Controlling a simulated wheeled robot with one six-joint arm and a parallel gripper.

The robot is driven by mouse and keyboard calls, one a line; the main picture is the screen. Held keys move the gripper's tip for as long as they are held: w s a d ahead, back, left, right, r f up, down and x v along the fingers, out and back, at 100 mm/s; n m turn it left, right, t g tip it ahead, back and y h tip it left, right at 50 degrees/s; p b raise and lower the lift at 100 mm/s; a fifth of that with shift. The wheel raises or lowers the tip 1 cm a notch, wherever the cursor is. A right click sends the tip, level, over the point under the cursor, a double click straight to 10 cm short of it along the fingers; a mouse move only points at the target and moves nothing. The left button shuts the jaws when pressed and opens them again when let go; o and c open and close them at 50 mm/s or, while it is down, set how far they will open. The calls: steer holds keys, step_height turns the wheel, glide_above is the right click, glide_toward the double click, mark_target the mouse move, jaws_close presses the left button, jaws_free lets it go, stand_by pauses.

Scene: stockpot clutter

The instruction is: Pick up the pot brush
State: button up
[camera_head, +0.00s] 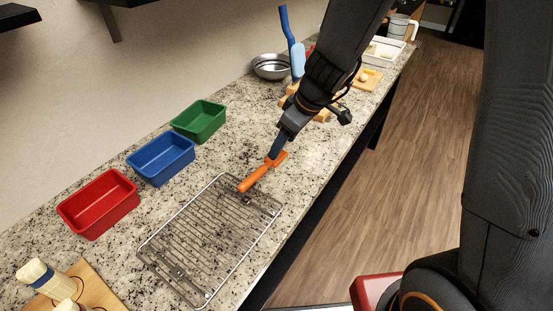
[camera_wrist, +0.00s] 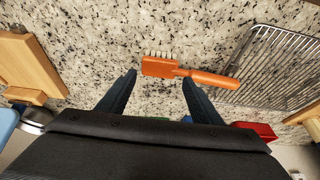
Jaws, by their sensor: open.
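The pot brush (camera_wrist: 165,67) is orange with pale bristles and lies on the speckled counter. In the wrist view its head lies just beyond the left and middle of my jaws, and its handle runs right onto the edge of the wire rack (camera_wrist: 268,62). In the head view the brush (camera_head: 257,177) shows below my gripper (camera_head: 277,149), its handle end over the rack's corner. In the wrist view my gripper (camera_wrist: 158,88) is open and empty, fingers apart on either side of the brush head. In the head view the fingers partly hide the head.
The wire rack (camera_head: 205,240) lies flat on the counter. Red (camera_head: 98,203), blue (camera_head: 161,158) and green (camera_head: 199,121) bins stand along the wall. A metal bowl (camera_head: 271,67), a blue-handled utensil (camera_head: 291,42) and wooden boards stand farther back. Bare counter lies between the bins and the brush.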

mark_target(280, 157)
steer(key=shift+x, duration=2.6)
steer(key=shift+s+d, duration=0.1)
steer(key=shift+d, duration=0.1)
steer(key=shift+c, duration=0.4)
steer(key=c, duration=0.7)
